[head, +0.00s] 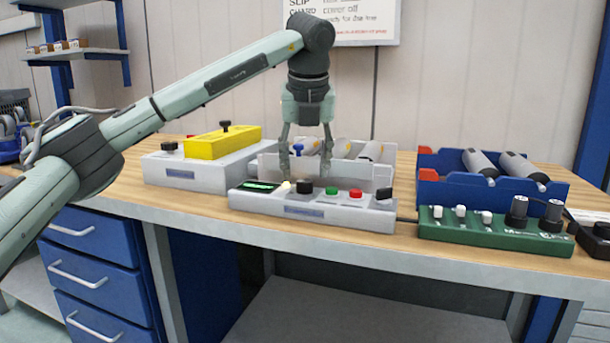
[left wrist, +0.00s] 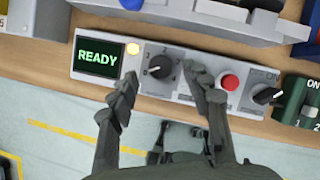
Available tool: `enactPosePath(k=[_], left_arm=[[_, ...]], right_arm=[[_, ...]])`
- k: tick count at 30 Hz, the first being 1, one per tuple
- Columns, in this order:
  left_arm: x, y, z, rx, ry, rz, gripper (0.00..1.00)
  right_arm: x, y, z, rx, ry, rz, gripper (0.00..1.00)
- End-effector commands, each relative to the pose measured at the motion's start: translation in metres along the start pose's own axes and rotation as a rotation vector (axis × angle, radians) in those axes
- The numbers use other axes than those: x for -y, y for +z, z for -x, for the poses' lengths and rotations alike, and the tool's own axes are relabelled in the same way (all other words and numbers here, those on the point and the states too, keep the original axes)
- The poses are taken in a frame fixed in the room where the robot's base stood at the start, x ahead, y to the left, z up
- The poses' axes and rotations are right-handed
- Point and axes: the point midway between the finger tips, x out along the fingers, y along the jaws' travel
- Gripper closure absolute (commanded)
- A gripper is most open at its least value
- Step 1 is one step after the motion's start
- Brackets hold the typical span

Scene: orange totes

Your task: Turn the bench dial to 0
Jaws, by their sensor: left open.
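The bench dial is a black knob (head: 304,187) on the front grey control box (head: 320,209), beside a small green-lit screen (head: 261,186). In the left wrist view the dial (left wrist: 159,67) has small numerals around it, and the screen (left wrist: 97,57) reads READY. I cannot tell for sure which numeral the dial points to. My left gripper (head: 306,155) is open and points down above the box. In the left wrist view its fingers (left wrist: 165,80) are spread, one on each side of the dial, apart from it. My right gripper is not in view.
The box also has a green button (head: 332,191), a red button (head: 355,193) and another black knob (head: 384,193). Left is a yellow-topped box (head: 222,143). Right are a green switch box (head: 492,236) and a blue tray (head: 440,187). A grey tray stands close behind.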

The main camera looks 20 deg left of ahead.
Motion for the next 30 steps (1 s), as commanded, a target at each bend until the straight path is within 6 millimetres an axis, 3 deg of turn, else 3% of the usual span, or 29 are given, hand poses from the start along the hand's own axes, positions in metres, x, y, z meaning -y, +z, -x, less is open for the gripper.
enactPosePath(k=[6, 12, 18, 30], left_arm=[[0.001, 0.000, 0.050, 0.003, -0.002, 0.000, 0.52], [0.001, 0.000, 0.079, 0.001, -0.002, 0.000, 0.52], [0.001, 0.000, 0.088, -0.001, -0.001, -0.001, 0.52], [0.000, 0.000, 0.088, 0.000, -0.001, -0.001, 0.52]], right_arm=[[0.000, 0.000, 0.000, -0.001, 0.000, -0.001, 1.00], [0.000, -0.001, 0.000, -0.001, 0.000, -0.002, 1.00], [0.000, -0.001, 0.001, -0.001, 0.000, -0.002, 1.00], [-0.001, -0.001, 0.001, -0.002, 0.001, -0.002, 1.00]])
